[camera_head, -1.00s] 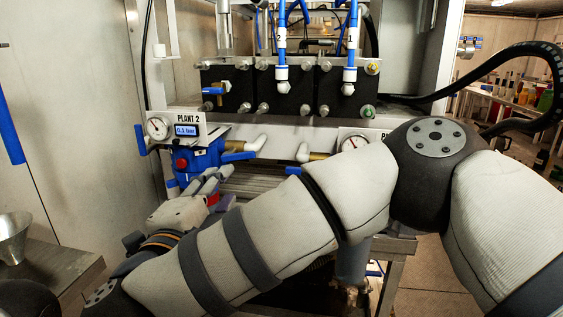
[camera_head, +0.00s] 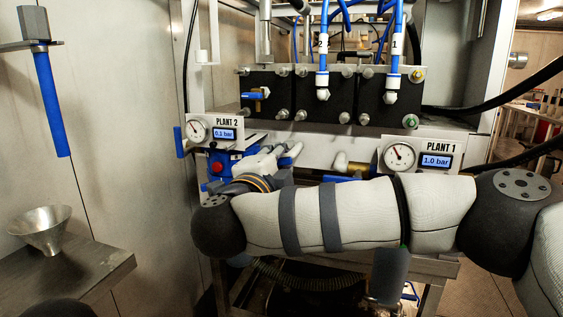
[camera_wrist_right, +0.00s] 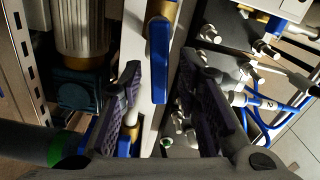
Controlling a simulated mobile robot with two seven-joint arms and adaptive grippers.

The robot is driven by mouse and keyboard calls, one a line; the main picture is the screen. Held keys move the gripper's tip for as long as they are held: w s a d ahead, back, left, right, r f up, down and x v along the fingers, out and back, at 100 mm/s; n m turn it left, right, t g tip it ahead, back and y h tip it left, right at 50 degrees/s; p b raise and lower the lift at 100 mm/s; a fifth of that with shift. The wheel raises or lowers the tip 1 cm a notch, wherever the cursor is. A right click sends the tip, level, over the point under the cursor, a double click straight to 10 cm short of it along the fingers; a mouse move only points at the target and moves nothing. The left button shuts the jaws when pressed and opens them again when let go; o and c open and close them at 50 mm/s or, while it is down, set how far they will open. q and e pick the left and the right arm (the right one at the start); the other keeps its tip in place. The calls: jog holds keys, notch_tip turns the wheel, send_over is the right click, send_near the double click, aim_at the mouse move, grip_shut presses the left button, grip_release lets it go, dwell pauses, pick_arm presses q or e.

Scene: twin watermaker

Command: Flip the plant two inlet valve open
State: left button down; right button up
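The Plant 2 panel (camera_head: 227,122) carries a round gauge (camera_head: 197,130) and a display reading 0.1 bar. Below it, my right gripper (camera_head: 280,155) reaches in beside the blue pump body (camera_head: 218,164) with its red knob. In the right wrist view, my right gripper (camera_wrist_right: 165,105) is open, its dark ribbed fingers apart. A blue lever handle (camera_wrist_right: 160,62) on a brass valve (camera_wrist_right: 160,9) lies ahead, in line with the gap; I cannot tell whether the fingers touch it. My right arm hides much of the lower plumbing. My left gripper is not in view.
The Plant 1 panel (camera_head: 436,156) reads 1.0 bar at the right. Black filter blocks (camera_head: 325,98) with blue hoses stand above. A blue lever (camera_head: 179,142) stands left of the Plant 2 gauge.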

grip_shut()
jog(key=shift+m+p, duration=0.3)
jog(key=shift+m, duration=0.4)
jog(key=shift+f+m, duration=0.45)
jog(key=shift+m, duration=0.15)
jog(key=shift+o, duration=1)
grip_release()
jog(key=v, duration=1.2)
